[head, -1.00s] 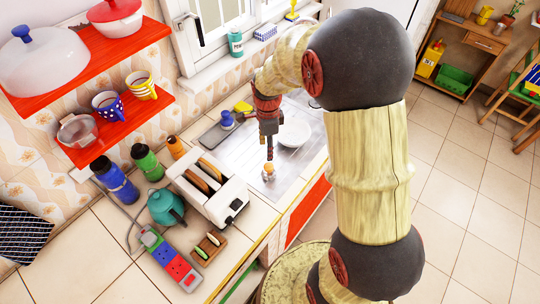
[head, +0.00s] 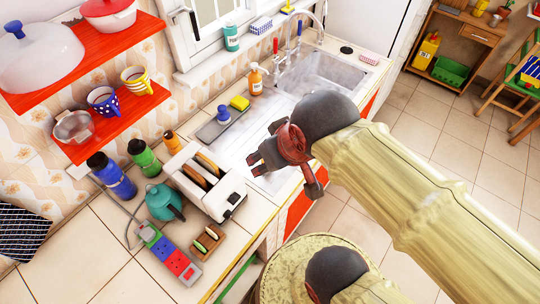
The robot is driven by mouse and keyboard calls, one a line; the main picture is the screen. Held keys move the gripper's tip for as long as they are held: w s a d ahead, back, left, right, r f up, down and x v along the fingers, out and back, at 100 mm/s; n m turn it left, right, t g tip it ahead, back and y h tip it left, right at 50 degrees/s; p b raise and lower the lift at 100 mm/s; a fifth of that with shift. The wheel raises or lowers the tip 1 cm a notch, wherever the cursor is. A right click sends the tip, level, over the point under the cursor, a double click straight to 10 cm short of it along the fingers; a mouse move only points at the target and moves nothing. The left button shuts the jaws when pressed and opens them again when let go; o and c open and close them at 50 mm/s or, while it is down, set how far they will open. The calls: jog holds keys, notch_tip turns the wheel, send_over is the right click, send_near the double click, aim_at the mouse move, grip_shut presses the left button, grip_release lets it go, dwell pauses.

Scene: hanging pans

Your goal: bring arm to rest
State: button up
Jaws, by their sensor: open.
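My gripper (head: 262,160) shows in the head view at the end of my folded-back arm, over the front of the counter by the metal sink unit. Its fingers point left toward the toaster (head: 208,182), and the jaws are apart with nothing seen between them. The wrist and the dark arm joint cover part of the drainboard (head: 238,142). The white plate seen there before is not visible now.
A red wall shelf (head: 120,120) holds mugs at the upper left. Bottles, a teal kettle (head: 163,202) and a power strip (head: 170,255) stand on the counter. An orange soap bottle (head: 255,82) is by the sink basin (head: 325,75). Tiled floor lies open at right.

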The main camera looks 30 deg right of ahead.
notch_tip(320, 180, down, 8)
jog(key=b, duration=0.8)
jog(key=shift+f, duration=0.2)
jog(key=shift+c, duration=1.1)
